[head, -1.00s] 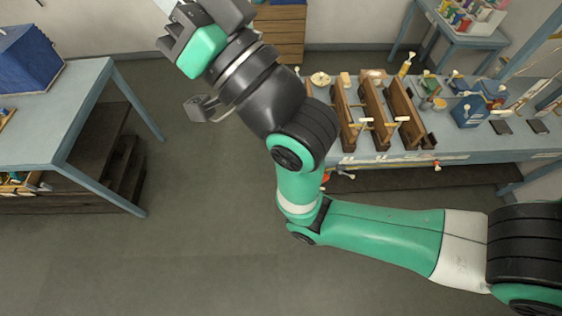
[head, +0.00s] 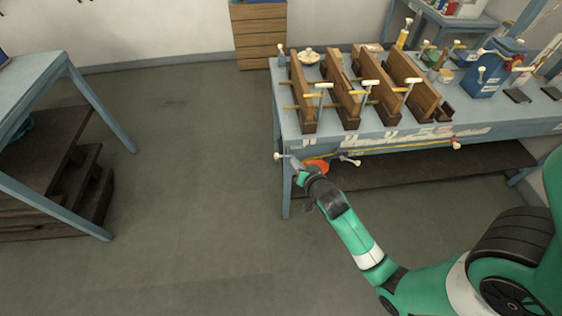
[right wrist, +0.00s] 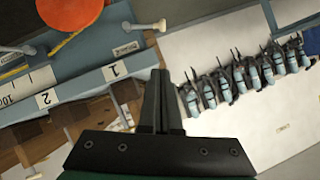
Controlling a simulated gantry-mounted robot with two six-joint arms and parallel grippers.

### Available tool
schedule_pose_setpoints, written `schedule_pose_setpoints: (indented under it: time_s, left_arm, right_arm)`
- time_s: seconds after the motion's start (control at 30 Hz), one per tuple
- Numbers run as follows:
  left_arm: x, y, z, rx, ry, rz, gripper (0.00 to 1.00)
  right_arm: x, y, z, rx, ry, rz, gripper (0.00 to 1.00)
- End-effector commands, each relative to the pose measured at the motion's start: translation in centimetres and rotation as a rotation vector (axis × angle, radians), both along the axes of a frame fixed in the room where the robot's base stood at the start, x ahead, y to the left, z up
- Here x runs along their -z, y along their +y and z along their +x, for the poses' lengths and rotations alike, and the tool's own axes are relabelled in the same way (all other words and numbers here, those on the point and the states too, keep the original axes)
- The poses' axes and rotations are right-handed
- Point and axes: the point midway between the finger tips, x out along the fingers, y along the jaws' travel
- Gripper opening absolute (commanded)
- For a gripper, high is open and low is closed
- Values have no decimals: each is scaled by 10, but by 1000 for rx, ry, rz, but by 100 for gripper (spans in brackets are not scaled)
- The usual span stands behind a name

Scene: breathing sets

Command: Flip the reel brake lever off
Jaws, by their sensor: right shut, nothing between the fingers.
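An orange reel (head: 317,166) hangs at the front edge of the workbench near its left corner; it also shows at the top of the right wrist view (right wrist: 70,12). A white-knobbed lever (head: 350,160) sticks out just right of the reel, and another white knob (head: 277,156) stands at the bench's left corner. I cannot tell for sure which is the brake lever. My right gripper (head: 294,164) is beside the reel on its left, partly overlapping it in view. Its fingers (right wrist: 161,100) are shut and empty in the right wrist view, apart from the levers there. My left gripper is out of view.
The workbench (head: 300,138) carries several wooden clamps (head: 340,95) with white-knobbed handles. A yellow strip (head: 400,147) runs along its front edge to a red-and-white knob (head: 455,143). A blue table (head: 60,80) with dark steps (head: 60,170) stands at left. The floor between is clear.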

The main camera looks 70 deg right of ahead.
Motion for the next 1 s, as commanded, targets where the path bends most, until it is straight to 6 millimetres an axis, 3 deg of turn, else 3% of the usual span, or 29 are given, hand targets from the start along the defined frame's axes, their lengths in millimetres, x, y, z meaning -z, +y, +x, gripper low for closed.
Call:
schedule_pose_setpoints:
  time_s: [0.17,0.57,0.73,1.0]
  left_arm:
    - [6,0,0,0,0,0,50]
    - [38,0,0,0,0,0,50]
    - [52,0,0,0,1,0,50]
    - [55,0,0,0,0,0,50]
  right_arm:
    - [8,-10,11,-1,0,-1,0]
    - [48,-63,65,-1,-2,-1,0]
    - [72,-62,77,-4,0,-1,0]
    - [78,-62,83,-2,-2,-1,0]
